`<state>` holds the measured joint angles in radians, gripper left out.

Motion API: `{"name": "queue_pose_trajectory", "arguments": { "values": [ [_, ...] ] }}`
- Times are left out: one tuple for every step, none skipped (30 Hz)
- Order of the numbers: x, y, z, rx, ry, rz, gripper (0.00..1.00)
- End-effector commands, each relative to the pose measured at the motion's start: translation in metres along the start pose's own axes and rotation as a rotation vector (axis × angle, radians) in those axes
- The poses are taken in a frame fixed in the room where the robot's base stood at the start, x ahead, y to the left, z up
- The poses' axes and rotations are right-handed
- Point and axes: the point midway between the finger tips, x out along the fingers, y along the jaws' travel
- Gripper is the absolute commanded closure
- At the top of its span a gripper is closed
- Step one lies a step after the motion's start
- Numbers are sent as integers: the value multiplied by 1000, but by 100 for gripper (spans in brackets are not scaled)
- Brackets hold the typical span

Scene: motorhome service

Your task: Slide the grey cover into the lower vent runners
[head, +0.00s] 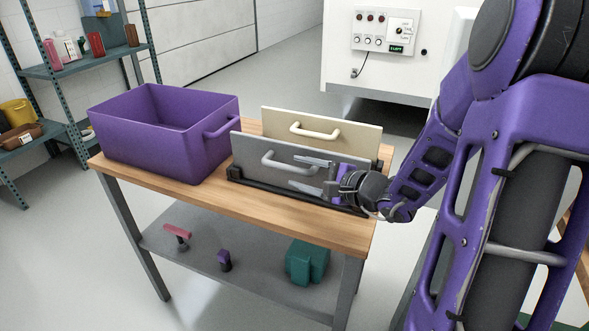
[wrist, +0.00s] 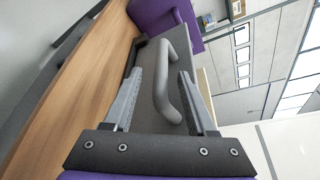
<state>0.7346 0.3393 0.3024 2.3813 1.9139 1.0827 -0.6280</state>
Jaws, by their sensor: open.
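The grey cover (head: 248,150) stands upright in a black rack (head: 237,179) on the wooden workbench, in front of a cream cover (head: 350,139). Its light grey bar handle (head: 285,164) faces the front. My gripper (head: 308,175) is open in front of the cover's right half, its fingers pointing left toward the handle. In the wrist view, the handle (wrist: 164,85) lies between the two open fingers, and neither finger clearly touches it. The grey cover fills the space behind it. I cannot make out the lower vent runners in either view.
A purple bin (head: 160,145) stands left of the rack on the workbench (head: 200,192). The lower shelf holds a teal case (head: 307,262) and small tools. A white body with a control panel (head: 385,30) stands behind. Shelving (head: 75,70) is at the far left.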

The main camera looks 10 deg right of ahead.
Motion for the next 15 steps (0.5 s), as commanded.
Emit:
{"name": "queue_pose_trajectory", "arguments": {
  "values": [
    [9,-1,0,0,-4,1,43],
    [14,-2,0,0,-3,1,43],
    [20,-2,0,0,-4,1,43],
    [24,-1,0,0,-4,2,43],
    [27,-1,0,0,-3,1,43],
    [31,-2,0,0,-2,1,43],
    [32,-2,0,0,-2,1,43],
    [34,-2,0,0,-2,1,43],
    [35,-2,0,0,-2,0,43],
    [35,-2,0,0,-1,0,43],
    [35,-2,0,0,-1,0,43],
    [35,-2,0,0,-1,0,43],
    [35,-2,0,0,-1,0,43],
    [35,-2,0,0,-1,0,43],
    [35,-2,0,0,-1,0,43]
  ]
}}
